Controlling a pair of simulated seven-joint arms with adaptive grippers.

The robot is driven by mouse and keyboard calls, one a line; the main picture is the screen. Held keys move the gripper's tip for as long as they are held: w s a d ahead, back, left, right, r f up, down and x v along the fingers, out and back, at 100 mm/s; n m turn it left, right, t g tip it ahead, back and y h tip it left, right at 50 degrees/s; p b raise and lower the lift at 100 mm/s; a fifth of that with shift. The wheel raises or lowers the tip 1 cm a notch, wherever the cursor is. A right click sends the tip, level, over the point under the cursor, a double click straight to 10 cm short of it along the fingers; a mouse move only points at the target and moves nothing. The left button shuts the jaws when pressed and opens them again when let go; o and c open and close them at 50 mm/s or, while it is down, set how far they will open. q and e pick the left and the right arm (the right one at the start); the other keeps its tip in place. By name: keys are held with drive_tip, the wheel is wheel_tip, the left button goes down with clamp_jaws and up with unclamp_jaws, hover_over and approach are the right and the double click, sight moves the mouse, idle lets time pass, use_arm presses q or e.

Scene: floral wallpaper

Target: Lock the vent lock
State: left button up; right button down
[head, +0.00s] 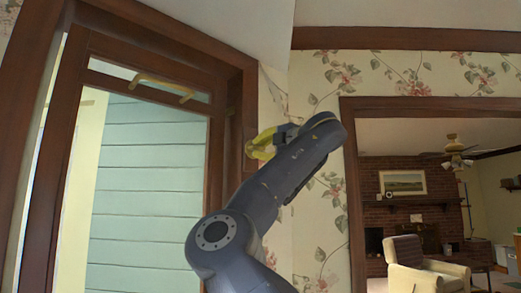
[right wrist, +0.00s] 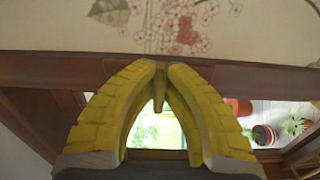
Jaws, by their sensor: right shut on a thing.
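My right gripper (head: 254,148) has yellow fingers and is at the dark wooden frame on the right side of the window. In the right wrist view, its fingertips (right wrist: 159,70) come together around a small brownish-yellow lever (right wrist: 159,98), which looks like the vent lock. The gripper is shut on it. In the head view the lever is hidden behind the fingers. The vent window (head: 110,68) is the narrow upper pane, with a tan bar handle (head: 160,86) across it. My left gripper is not in view.
Floral wallpaper (head: 325,205) lies right of the window frame. A wide opening with a brown frame (head: 352,190) shows a room with an armchair (head: 415,262) and a brick fireplace. In the right wrist view, potted plants (right wrist: 264,134) stand beyond the frame.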

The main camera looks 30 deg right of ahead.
drive_tip(key=shift+f, duration=0.1)
idle(0.5)
drive_tip(key=c, duration=1.5)
unclamp_jaws()
drive_tip(key=shift+w+a, duration=0.1)
drive_tip(key=shift+o, duration=0.2)
drive_tip(key=s+d, duration=0.2)
drive_tip(key=s, duration=1)
